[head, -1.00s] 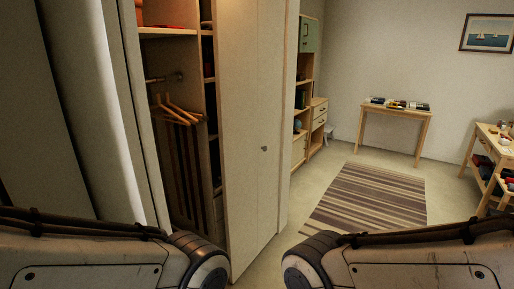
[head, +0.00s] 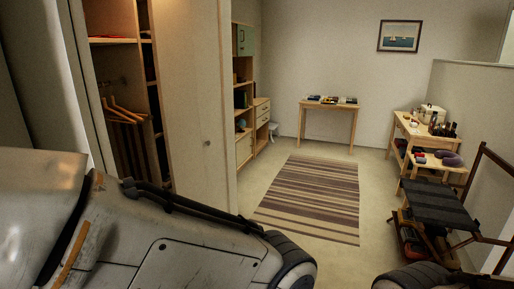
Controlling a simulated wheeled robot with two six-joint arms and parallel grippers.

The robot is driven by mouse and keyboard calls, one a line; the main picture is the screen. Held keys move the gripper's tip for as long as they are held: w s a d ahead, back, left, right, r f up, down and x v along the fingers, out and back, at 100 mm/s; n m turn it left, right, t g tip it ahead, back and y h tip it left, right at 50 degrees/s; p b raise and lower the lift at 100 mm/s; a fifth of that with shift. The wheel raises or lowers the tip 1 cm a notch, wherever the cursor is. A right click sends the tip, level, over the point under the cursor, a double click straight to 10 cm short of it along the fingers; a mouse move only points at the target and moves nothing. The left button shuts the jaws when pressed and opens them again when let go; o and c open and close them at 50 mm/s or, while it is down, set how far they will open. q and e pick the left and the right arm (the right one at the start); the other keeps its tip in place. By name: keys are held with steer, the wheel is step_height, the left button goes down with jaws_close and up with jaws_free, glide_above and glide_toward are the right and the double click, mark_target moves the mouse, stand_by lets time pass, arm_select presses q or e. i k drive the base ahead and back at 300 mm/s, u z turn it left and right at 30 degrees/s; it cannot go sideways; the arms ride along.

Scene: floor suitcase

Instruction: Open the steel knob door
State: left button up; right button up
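A tall pale wardrobe door (head: 186,100) stands at the left in the head view, with a small dull round knob (head: 207,143) on it. I cannot tell whether the knob is steel. The wardrobe beside it is open on its left part and shows wooden hangers (head: 122,110) and shelves. My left arm crosses the lower left of the view, in front of the wardrobe's foot. A bit of my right arm shows at the bottom right. Neither gripper is in view.
A striped rug (head: 310,198) lies on clear floor ahead. A small table (head: 328,107) stands at the back wall. An open shelf unit (head: 243,85) is past the wardrobe.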

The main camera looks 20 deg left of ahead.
mark_target(205, 15)
steer(key=z, duration=0.25)
steer(key=i, duration=2.45)
steer(key=u, duration=1.3)
steer(key=i, duration=0.9)
steer(key=u, duration=1)
steer(key=i, duration=0.2)
steer(key=u, duration=0.2)
